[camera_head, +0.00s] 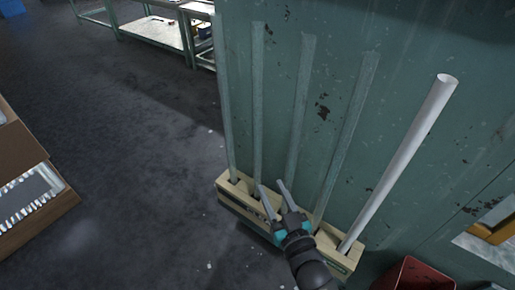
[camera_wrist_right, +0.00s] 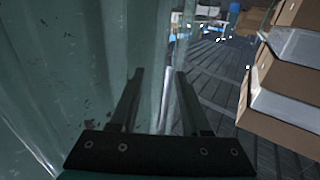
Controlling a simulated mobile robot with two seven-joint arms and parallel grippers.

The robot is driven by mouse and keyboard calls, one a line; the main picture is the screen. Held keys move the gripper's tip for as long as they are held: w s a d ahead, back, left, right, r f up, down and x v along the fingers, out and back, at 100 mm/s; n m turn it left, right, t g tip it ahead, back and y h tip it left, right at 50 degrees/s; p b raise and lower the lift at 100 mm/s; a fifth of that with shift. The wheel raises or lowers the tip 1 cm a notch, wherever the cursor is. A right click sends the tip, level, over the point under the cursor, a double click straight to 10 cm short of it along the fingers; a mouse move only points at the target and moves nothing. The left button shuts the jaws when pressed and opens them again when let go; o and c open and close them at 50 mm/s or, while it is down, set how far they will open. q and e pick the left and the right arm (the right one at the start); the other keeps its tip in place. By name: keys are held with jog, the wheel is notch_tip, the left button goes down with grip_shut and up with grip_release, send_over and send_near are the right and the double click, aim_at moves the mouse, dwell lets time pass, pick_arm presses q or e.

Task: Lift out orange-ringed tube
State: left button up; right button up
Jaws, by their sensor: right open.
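Several clear glass tubes stand upright in a wooden rack (camera_head: 232,203) against a green panel. They include a left one (camera_head: 257,90), a middle one (camera_head: 301,100) and a right one (camera_head: 346,140). I cannot make out an orange ring on any of them. My right gripper (camera_head: 271,186) is open, low in front of the rack, with its fingers pointing toward the tubes' lower parts. In the right wrist view its fingers (camera_wrist_right: 160,74) are apart, with faint see-through tubing beyond and between them. I cannot tell whether they touch it. My left gripper is not in view.
An opaque white tube (camera_head: 400,160) leans at the rack's right end. A red bin (camera_head: 415,274) is on the floor at lower right. Cardboard boxes (camera_head: 25,165) are at the left edge, and a workbench (camera_head: 155,32) stands at the back. The dark floor (camera_head: 120,130) between is clear.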

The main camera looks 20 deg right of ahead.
aim_at(259, 165)
jog(key=shift+w+a+b, duration=0.15)
jog(key=shift+w+b, duration=0.3)
jog(key=shift+w, duration=1.5)
jog(key=shift+w+a+f+b, duration=0.1)
jog(key=shift+w+b, duration=0.4)
jog(key=shift+w, duration=0.4)
jog(key=shift+w+a+f+b, duration=0.1)
jog(key=shift+w+b, duration=0.35)
jog(key=shift+w, duration=1.2)
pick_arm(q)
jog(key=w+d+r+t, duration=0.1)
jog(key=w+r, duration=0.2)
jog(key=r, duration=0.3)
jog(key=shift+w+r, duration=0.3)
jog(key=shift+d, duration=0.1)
pick_arm(e)
jog(key=shift+c, duration=0.2)
grip_shut()
